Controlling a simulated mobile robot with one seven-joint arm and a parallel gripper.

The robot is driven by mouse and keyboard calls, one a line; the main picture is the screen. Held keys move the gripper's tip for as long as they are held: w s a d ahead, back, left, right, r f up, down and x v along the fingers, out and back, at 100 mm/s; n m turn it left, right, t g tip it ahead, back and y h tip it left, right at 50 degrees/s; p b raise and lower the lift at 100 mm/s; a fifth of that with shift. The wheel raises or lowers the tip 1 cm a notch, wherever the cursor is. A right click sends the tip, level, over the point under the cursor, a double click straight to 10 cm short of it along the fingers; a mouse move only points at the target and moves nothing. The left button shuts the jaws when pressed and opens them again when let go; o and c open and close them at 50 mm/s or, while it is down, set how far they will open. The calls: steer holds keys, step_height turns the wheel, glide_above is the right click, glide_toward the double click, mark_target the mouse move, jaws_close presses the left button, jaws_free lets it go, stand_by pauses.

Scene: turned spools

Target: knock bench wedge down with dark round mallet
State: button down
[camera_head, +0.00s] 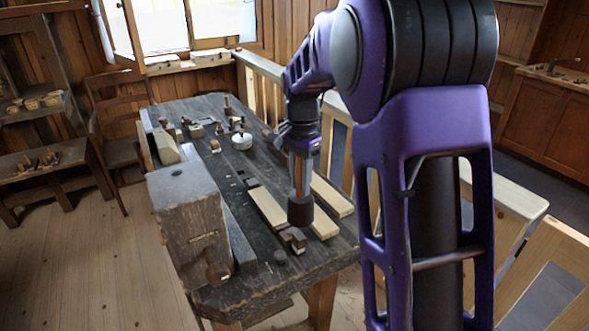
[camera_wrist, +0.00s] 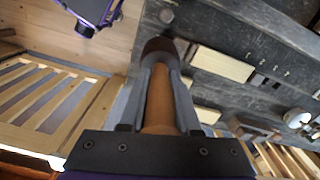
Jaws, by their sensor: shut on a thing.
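My gripper (camera_head: 302,160) is shut on the handle of the dark round mallet (camera_head: 300,211), which hangs upright with its head down over the near right part of the bench. In the wrist view the brown handle (camera_wrist: 159,100) runs between the fingers to the dark head (camera_wrist: 160,47). A small dark wooden piece (camera_head: 293,239), which looks like the bench wedge, is just below and in front of the head. I cannot tell whether the head touches it. In the wrist view the mallet and fingers largely hide that spot.
The dark workbench (camera_head: 240,215) carries pale boards (camera_head: 268,207) beside the mallet, a round knob (camera_head: 280,257) nearer its front edge, and a round white-sided tin (camera_head: 242,141) farther back. A big vise block (camera_head: 188,215) stands at the left. A wooden railing (camera_head: 265,70) runs behind.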

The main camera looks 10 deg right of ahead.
mark_target(300, 190)
steer(key=m, duration=0.2)
steer(key=r+m, duration=0.1)
steer(key=m, duration=0.3)
steer(key=shift+w+r+m, duration=0.2)
steer(key=shift+r+m, duration=0.1)
steer(key=m, duration=0.2)
steer(key=r+m, duration=0.1)
steer(key=m, duration=0.2)
steer(key=shift+w+m, duration=0.15)
steer(key=shift+m, duration=0.15)
steer(key=shift+f+b, duration=0.3)
steer(key=shift+f, duration=1.55)
steer(key=shift+f+b, duration=0.55)
steer(key=shift+f, duration=0.6)
step_height(300, 190, down, 3)
steer(key=shift+a+f+b, duration=0.1)
steer(key=shift+f+b, duration=0.1)
steer(key=shift+b, duration=0.85)
